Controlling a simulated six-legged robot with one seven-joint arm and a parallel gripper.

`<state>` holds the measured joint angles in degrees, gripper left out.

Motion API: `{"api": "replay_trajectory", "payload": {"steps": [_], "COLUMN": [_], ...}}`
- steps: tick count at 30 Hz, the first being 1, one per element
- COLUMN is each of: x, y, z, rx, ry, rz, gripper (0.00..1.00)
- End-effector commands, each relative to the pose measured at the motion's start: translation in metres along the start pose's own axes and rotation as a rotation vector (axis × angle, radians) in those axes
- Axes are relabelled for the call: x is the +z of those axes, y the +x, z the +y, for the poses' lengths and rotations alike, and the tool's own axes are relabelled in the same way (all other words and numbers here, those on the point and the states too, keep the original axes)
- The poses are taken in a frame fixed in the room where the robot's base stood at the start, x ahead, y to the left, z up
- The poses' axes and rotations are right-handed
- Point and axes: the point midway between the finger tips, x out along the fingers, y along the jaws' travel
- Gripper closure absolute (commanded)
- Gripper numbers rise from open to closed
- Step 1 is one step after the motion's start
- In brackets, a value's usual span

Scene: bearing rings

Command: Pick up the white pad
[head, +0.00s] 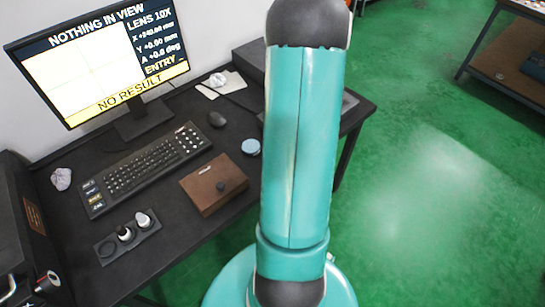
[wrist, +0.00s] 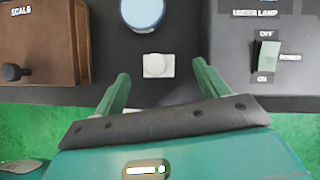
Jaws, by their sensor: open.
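The white pad (wrist: 158,65) is a small pale square with a round raised middle, lying on the dark desk top in the wrist view. My gripper (wrist: 160,73) is open, its two green fingers spread to the left and right of the pad in the picture. The pad shows between the fingertips, and nothing is held. I cannot tell how high the fingertips are above the desk. In the head view my teal arm hides the pad and the gripper.
A blue-topped round thing (wrist: 142,12) lies just beyond the pad. A brown box (wrist: 45,45) with a knob is left; a panel with a green switch (wrist: 265,60) is right. The desk also bears a keyboard (head: 145,168) and monitor (head: 98,60).

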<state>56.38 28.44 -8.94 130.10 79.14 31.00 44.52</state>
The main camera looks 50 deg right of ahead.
Motion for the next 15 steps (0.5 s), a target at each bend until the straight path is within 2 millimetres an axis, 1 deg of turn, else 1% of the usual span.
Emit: {"api": "replay_trajectory", "payload": {"steps": [2, 9, 12, 15], "x": [-0.001, -0.004, -0.003, -0.003], "y": [0.007, 0.041, 0.049, 0.052], "z": [0.001, 0.004, 0.003, 0.004], "rx": [0.001, 0.002, 0.001, 0.001], "ry": [0.003, 0.002, 0.001, 0.0], "rz": [0.001, 0.002, 0.001, 0.0], "gripper": [0.26, 0.26, 0.26, 0.26]}}
